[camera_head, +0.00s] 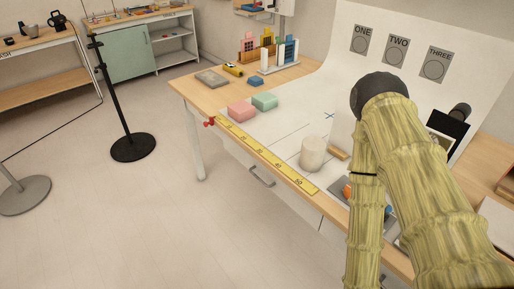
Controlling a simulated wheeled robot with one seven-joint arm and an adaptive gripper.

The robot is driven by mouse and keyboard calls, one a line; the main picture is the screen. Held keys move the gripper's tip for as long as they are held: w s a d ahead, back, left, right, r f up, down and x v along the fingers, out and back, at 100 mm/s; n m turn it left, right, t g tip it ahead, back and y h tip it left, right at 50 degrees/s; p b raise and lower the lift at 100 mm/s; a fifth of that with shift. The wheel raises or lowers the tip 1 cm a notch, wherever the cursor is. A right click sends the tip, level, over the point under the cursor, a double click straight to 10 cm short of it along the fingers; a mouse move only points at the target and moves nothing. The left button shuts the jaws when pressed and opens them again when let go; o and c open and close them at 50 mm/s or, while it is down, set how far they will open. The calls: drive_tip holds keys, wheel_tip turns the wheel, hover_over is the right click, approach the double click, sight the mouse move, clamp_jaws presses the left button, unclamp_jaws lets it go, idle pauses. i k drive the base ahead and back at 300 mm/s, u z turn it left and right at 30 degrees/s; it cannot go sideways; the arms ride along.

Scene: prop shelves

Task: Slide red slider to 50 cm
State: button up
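A yellow ruler (262,154) lies along the front edge of the table, with its numbers rising from left to right and 50 near its right end. My arm, with a yellow-green fibrous cover and a dark joint, fills the right side of the head view. Its end runs out of the bottom of the picture, so my gripper is not seen. Nothing of mine touches the ruler or the slider.
A pale cylinder (313,153) stands behind the ruler's right half. Pink (242,111) and green (264,101) blocks sit behind its left half. A drawer handle (262,177) juts from the table front.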

sight(211, 119)
drive_tip(key=u, duration=0.45)
drive_tip(key=k, duration=0.6)
drive_tip(key=u, duration=1)
drive_tip(key=i, duration=1.05)
drive_tip(key=z, duration=0.25)
